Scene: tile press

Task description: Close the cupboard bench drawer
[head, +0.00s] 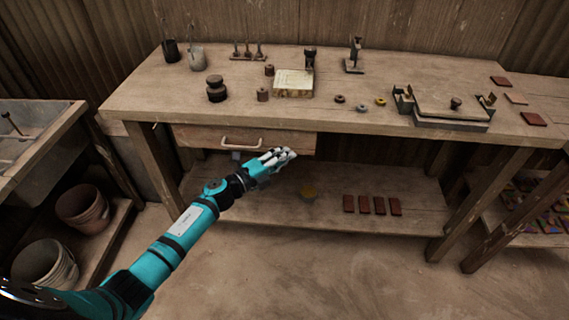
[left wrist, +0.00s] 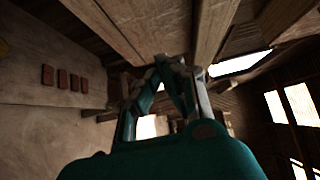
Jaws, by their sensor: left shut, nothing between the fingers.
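The cupboard bench drawer (head: 290,141) sits under the left part of the bench top, with a pale curved handle (head: 242,147) on its wooden front. The drawer front lies close under the bench's front edge; I cannot tell how far out it stands. My left gripper (head: 289,153) is shut and empty, at the lower right part of the drawer front, right of the handle. Whether it touches the drawer cannot be told. In the left wrist view the shut fingers (left wrist: 170,66) point toward wooden boards overhead. My right gripper is not in view.
The bench top (head: 330,112) carries a press, a pale tile block and small weights. A sink unit with buckets (head: 45,265) stands at left. The floor in front is clear.

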